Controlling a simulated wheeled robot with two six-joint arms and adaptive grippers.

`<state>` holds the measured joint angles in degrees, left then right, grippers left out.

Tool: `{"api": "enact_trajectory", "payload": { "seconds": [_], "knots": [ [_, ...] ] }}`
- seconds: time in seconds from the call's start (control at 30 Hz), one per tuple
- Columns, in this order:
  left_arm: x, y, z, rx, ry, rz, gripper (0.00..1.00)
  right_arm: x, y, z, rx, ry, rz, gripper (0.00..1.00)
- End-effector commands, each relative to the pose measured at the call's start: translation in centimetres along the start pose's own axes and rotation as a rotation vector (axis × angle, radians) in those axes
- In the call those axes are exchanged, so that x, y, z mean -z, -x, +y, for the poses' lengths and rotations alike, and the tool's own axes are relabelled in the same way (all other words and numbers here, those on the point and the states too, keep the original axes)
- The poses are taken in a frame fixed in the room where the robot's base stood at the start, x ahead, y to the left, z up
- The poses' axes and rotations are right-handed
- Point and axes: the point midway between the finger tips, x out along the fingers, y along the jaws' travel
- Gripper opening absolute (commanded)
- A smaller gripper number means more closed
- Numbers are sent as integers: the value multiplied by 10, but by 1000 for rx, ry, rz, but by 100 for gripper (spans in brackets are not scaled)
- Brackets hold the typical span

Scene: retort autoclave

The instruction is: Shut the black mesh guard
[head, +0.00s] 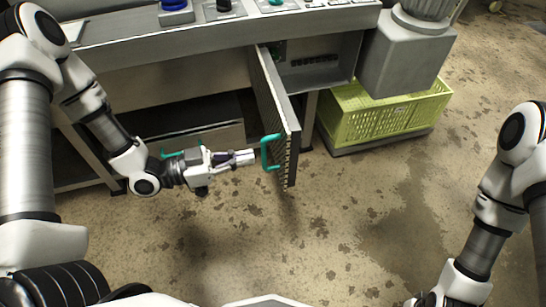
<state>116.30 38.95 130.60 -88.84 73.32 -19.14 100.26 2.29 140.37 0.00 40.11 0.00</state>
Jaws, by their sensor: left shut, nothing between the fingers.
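The black mesh guard (268,95) stands open, swung out from the front of the grey cabinet toward me, so I see it nearly edge-on. Its teal handle (268,152) is near its outer edge. The cabinet opening (320,72) to the right of the guard is uncovered. My left gripper (250,156) is shut and empty, on the left side of the guard, with its tips close to the handle. I cannot tell whether they touch it. My right arm comes in at the right, and its gripper is out of view.
A yellow-green crate (385,118) stands on the floor right of the opening, below a grey box-shaped housing (405,52). A control panel (230,25) runs above. A second teal handle (172,154) shows behind my left wrist. The floor (340,220) in front is clear.

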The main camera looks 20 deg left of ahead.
Motion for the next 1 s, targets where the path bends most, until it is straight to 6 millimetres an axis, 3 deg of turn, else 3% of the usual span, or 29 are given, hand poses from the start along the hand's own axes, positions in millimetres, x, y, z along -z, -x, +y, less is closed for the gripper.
{"api": "enact_trajectory", "payload": {
  "seconds": [0.2,0.4,1.0],
  "knots": [
    [-3,-41,2,-7,-3,-3,0,0,-16,0,0,0,0,0],
    [-1,-63,1,-3,-2,-1,0,0,-21,0,0,0,0,0],
    [0,-70,-1,15,0,-1,0,0,-22,0,0,0,0,0]
  ]
}}
